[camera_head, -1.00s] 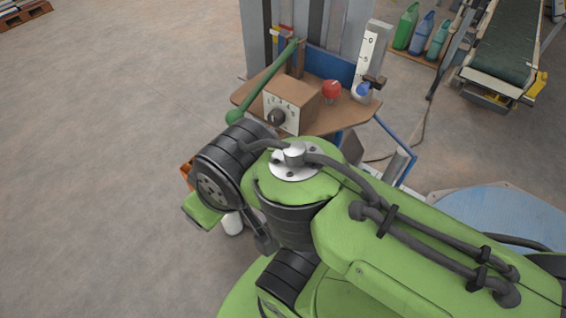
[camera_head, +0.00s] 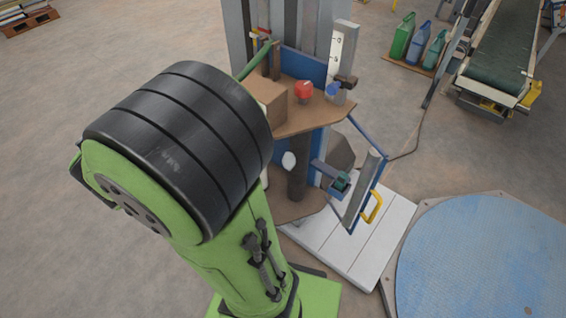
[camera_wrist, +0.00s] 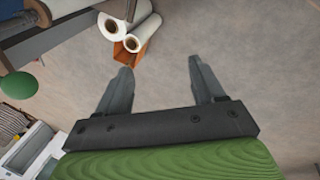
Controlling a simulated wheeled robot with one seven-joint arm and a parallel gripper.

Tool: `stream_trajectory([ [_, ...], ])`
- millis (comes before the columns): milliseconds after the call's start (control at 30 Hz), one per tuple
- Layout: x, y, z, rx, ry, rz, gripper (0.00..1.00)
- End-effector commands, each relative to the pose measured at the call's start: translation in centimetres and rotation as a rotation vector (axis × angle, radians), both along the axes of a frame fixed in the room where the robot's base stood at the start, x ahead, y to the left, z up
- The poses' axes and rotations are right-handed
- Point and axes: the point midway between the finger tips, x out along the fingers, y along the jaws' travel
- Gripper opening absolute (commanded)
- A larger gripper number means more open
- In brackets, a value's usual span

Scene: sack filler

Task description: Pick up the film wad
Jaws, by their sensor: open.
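A small crumpled whitish lump (camera_head: 288,160), which looks like the film wad, shows in the head view on or against the filler's dark spout area below the brown panel. I cannot tell exactly how it is attached. My gripper (camera_wrist: 160,66) is open and empty in the wrist view, with its two grey fingers apart over bare floor. The wad is not recognisable in the wrist view. In the head view my gripper is hidden by my arm, so its distance from the wad cannot be told.
The brown panel (camera_head: 305,122) with its red knob (camera_head: 304,90) overhangs the lump. A swung-out door with a yellow handle (camera_head: 372,207) stands at its right. A blue round plate (camera_head: 480,260) lies at right. White rolls (camera_wrist: 116,22) in an orange holder (camera_wrist: 128,52) show in the wrist view.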

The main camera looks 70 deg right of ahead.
Motion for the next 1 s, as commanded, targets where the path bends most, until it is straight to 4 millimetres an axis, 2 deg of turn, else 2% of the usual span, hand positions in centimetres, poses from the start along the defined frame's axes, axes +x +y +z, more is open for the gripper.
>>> stream_trajectory([
  [33, 0.0, -1.1, -1.4, -0.027, 0.048, 0.009, 0.68],
  [167, -0.6, -4.7, -4.8, -0.124, 0.205, 0.067, 0.68],
  [233, -1.4, -7.3, -7.0, -0.192, 0.328, 0.119, 0.68],
  [400, -4.9, -14.4, -11.8, -0.363, 0.735, 0.322, 0.68],
  [500, -6.8, -17.6, -13.1, -0.427, 0.96, 0.453, 0.68],
  [633, -7.9, -19.7, -13.6, -0.464, 1.134, 0.564, 0.68],
  [767, -8.6, -21.0, -14.0, -0.468, 1.175, 0.587, 0.68],
  [1000, -11.5, -25.6, -16.3, -0.464, 1.171, 0.583, 0.68],
])
